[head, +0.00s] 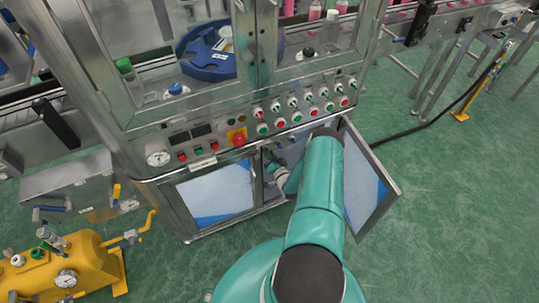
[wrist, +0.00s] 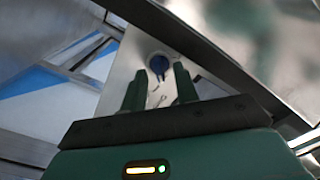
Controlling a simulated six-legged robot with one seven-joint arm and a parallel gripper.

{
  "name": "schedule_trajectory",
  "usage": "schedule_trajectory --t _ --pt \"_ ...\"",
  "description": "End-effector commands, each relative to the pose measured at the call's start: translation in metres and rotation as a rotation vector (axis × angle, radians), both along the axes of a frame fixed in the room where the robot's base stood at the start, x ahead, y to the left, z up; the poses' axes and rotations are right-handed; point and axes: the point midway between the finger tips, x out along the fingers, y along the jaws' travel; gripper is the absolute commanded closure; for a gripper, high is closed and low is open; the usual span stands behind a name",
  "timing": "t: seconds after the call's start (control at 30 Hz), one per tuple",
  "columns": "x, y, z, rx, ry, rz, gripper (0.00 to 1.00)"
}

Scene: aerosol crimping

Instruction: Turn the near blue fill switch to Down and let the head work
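The blue fill switch (wrist: 159,64) is a round dark-blue knob on a pale metal plate in the wrist view. A dark bar or slot shows at its lower part; I cannot read its position or labels. My gripper (wrist: 159,84) has its two dark green fingers apart, with nothing between them. The knob appears just beyond the fingertips, between them in the picture; I cannot tell whether they touch it. In the head view, my teal arm reaches into the machine's open lower cabinet (head: 272,203), largely hiding the inside. The switch is not visible there.
The cabinet door (head: 366,186) stands open to the right of my arm. Above is a control panel (head: 220,137) with buttons, a gauge and a red emergency stop (head: 238,139). A yellow tank (head: 60,262) stands at lower left. Green floor at right is mostly clear, with a black cable.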

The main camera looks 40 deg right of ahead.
Motion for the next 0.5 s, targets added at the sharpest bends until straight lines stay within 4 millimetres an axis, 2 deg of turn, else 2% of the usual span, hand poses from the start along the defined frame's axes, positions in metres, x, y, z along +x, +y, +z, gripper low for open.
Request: schedule_trajectory --t 0.17,0.27,0.5 --pt "-0.010 0.003 0.000 -0.001 0.000 0.000 0.70" --pt "-0.026 0.007 0.000 0.001 0.002 -0.001 0.70" --pt "-0.077 0.022 0.000 0.001 0.003 -0.001 0.70"
